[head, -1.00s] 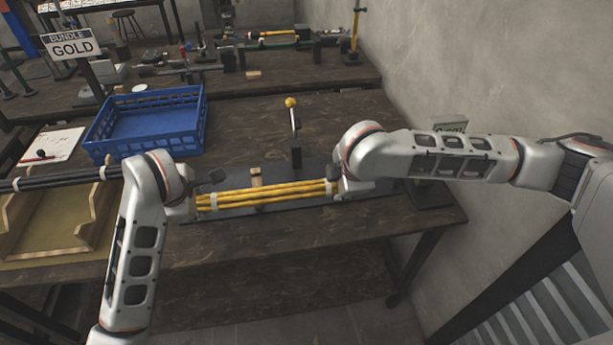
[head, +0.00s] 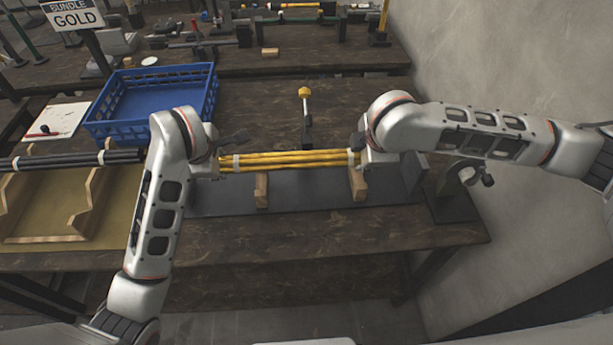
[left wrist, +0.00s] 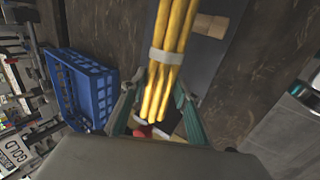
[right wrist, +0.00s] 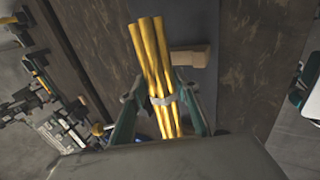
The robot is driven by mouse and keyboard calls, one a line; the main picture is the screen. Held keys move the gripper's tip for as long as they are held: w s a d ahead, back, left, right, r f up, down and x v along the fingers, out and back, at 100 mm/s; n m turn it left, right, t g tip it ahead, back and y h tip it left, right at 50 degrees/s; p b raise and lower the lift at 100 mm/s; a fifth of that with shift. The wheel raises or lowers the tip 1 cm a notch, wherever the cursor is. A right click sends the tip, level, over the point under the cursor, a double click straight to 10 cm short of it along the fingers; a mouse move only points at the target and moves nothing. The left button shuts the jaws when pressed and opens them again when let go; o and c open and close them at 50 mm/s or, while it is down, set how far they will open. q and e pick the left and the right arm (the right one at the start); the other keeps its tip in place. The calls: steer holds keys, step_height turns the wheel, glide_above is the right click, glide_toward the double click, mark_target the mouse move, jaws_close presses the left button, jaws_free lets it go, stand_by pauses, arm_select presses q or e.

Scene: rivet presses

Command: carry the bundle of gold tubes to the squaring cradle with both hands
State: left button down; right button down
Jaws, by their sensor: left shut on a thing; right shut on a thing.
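The bundle of gold tubes (head: 290,160), bound with white bands, is held level between my grippers. My left gripper (head: 222,163) is shut on its left end, and my right gripper (head: 361,158) on its right end. The squaring cradle is a dark plate (head: 310,190) with two wooden blocks (head: 262,190) and an upright end plate (head: 414,170) at right. In the head view the bundle shows above and behind the blocks; I cannot tell whether it touches them. The bundle also shows in the left wrist view (left wrist: 172,40) and right wrist view (right wrist: 152,55), beside a block (right wrist: 190,56).
A lever with a yellow knob (head: 304,92) stands behind the bundle. A blue crate (head: 150,105) is at back left. Black tubes (head: 70,160) lie across a wooden tray (head: 50,238) at left. A wall (head: 500,90) bounds the right.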

mark_target(355, 175)
arm_select(q)
steer(key=shift+r, duration=0.1)
arm_select(e)
steer(key=shift+w, duration=0.1)
steer(key=shift+r, duration=0.1)
